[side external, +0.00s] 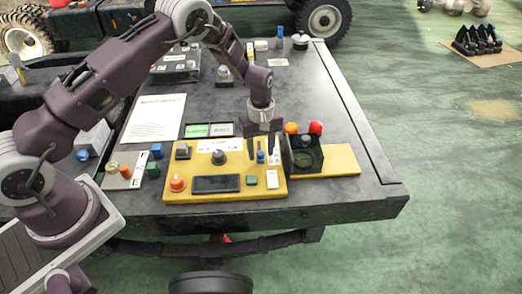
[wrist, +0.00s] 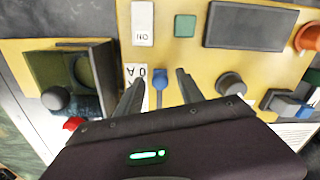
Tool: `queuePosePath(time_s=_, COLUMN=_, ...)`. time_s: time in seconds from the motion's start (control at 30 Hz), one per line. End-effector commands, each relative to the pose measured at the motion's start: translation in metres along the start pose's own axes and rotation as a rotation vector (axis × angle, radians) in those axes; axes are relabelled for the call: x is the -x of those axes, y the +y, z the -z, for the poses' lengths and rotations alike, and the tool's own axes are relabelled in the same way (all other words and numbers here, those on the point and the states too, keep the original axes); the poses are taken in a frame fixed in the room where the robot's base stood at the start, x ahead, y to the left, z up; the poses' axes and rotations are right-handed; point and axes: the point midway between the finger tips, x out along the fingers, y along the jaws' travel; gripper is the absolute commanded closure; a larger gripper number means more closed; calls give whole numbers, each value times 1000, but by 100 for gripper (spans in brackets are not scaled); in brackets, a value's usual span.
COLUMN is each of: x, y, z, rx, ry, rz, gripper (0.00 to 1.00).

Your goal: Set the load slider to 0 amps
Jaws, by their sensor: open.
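The load slider has a small blue knob (wrist: 159,76) on a yellow panel (wrist: 190,52); it also shows in the side view (side external: 260,156). In the wrist view a dark slot runs from the knob down towards my gripper. A white scale strip (wrist: 136,71) with black marks lies beside it, partly hidden by a finger. My gripper (wrist: 160,80) is open, with one finger on each side of the knob. Gaps show between the knob and both fingers. In the side view my gripper (side external: 263,150) points down at the panel's right part.
A dark open-fronted box (side external: 305,155) with a round knob stands close right of my gripper, with orange and red buttons (side external: 316,128) behind. The panel also carries a grey knob (side external: 219,157), a dark display (side external: 216,184), a green button (side external: 251,180) and an orange button (side external: 178,182).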

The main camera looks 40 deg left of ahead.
Motion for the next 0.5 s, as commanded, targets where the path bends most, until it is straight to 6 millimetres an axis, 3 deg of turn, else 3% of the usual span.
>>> queuePosePath(time_s=0.23, x=51, y=1, z=0, rx=0, ry=2, rz=-4, gripper=55)
queuePosePath(time_s=0.5, x=65, y=0, z=-1, rx=-1, ry=-1, rz=0, gripper=55)
